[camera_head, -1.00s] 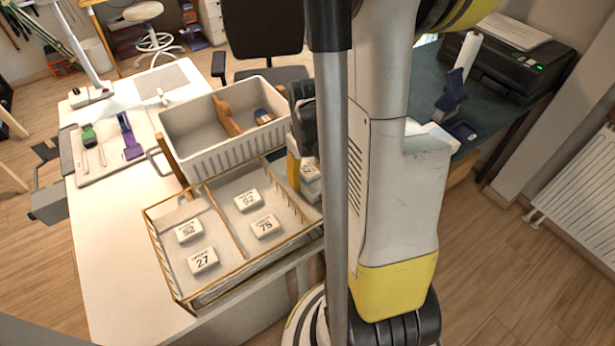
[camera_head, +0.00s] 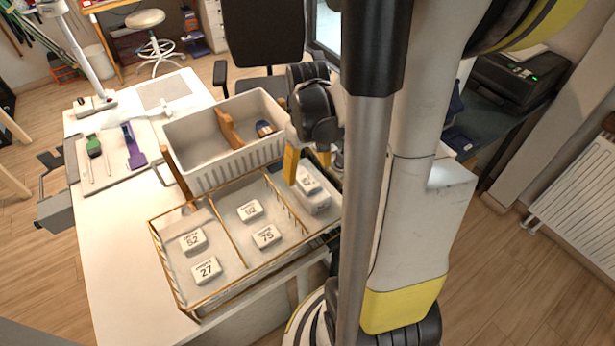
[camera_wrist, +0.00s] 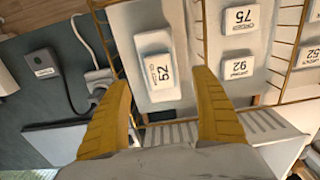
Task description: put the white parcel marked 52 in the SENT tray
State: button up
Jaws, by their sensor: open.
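My gripper (camera_wrist: 162,80) is open, with one yellow finger on each side of the parcel's near end and gaps between; I cannot tell the height of the fingertips. In the head view my gripper (camera_head: 308,168) is partly hidden by my arm. The wire-edged tray (camera_head: 228,228) has several sections; no SENT mark is readable.
Other white parcels lie in the tray: 27 (camera_head: 206,270), 75 (camera_head: 266,236), one reading 92 in the wrist view (camera_wrist: 238,67), and another 52 (camera_head: 193,240). A ribbed white bin (camera_head: 236,168) stands behind. The white table (camera_head: 115,245) is clear at front left.

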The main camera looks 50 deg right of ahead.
notch_tip(320, 180, up, 4)
jog(key=shift+r+p, duration=0.25)
jog(key=shift+p, duration=0.3)
jog(key=a+r+n+t, duration=0.1)
jog(key=a+r+t, duration=0.2)
jog(key=a, duration=0.8)
jog(key=a+r+n+t, duration=0.1)
jog(key=a+r+t, duration=0.3)
jog(key=a+r, duration=0.4)
jog(key=a, duration=0.2)
jog(key=shift+w+a+n, duration=0.35)
jog(key=shift+n, duration=0.05)
jog(key=shift+f+b, duration=0.95)
jog(key=shift+f, duration=0.1)
